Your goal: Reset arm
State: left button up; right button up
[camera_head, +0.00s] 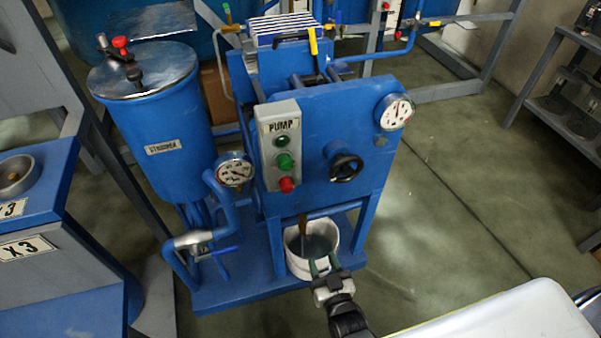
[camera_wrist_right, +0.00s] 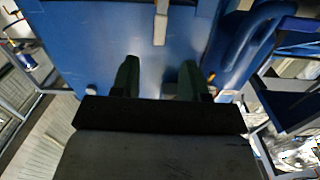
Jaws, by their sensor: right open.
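My right gripper (camera_head: 322,268) reaches in from the bottom of the head view. Its green fingers are apart, in front of or over the white bucket (camera_head: 297,262) under the pump unit; whether they touch it I cannot tell. The bucket holds grey liquid, and a brown spout hangs down above it. In the right wrist view the two dark fingers (camera_wrist_right: 160,82) are spread with nothing between them, facing a blue surface (camera_wrist_right: 95,45). My left gripper is not in view.
The blue pump unit (camera_head: 330,115) has a button box (camera_head: 280,140), a black handwheel (camera_head: 343,162) and gauges. A blue tank (camera_head: 160,120) stands left of it. A shelf (camera_head: 560,100) is at the right. The floor (camera_head: 440,200) between is clear.

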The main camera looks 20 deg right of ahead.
jog(key=shift+f, duration=0.1)
jog(key=s+d+f+n+g, duration=0.2)
jog(key=s+f+g, duration=0.4)
jog(key=f+g, duration=0.2)
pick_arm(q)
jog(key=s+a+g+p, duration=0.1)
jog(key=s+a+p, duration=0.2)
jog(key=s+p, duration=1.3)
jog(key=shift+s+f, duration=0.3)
pick_arm(e)
jog(key=s+d+f+g, duration=0.2)
jog(key=s+g, duration=0.2)
jog(key=s, duration=0.9)
jog(key=s+d+f+g, duration=0.2)
jog(key=s+g, duration=0.3)
jog(key=s, duration=0.8)
jog(key=shift+s+d+f+h, duration=0.15)
jog(key=shift+s+d+h, duration=0.2)
jog(key=shift+d, duration=0.5)
